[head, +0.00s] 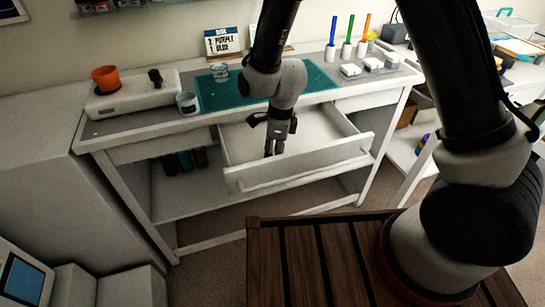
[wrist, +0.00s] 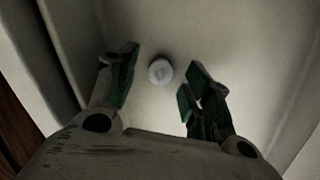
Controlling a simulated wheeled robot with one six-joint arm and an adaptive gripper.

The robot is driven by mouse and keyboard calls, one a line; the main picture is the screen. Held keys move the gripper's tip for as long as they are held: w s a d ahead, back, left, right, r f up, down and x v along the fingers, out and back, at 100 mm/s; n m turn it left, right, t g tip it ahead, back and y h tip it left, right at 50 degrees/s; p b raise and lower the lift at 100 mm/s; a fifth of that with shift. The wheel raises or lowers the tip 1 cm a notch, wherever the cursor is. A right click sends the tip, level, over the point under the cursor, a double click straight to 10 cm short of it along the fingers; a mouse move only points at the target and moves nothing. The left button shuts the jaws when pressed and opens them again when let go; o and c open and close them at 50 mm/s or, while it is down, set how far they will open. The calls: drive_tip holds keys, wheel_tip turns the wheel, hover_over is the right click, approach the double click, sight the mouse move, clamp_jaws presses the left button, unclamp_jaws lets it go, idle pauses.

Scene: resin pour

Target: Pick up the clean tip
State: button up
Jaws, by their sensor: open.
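The clean tip (wrist: 160,71) shows in the wrist view as a small round white piece on the bare floor of the open drawer (head: 301,168). My gripper (wrist: 159,76) is open, and the tip lies between and slightly beyond its two green-padded fingers, with no finger seen touching it. In the head view my gripper (head: 268,153) hangs pointing down into the drawer. The tip cannot be made out in the head view.
The drawer's front panel and side walls stand close around my gripper. Above it, the worktop holds a teal mat (head: 216,93), a grey mug (head: 187,103), a clear cup (head: 219,71) and an orange pot (head: 105,78). Coloured sticks stand in white holders at the back right.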

drive_tip(key=shift+f, duration=0.2)
drive_tip(key=c, duration=0.7)
drive_tip(key=shift+c, duration=0.2)
drive_tip(key=shift+r, duration=0.1)
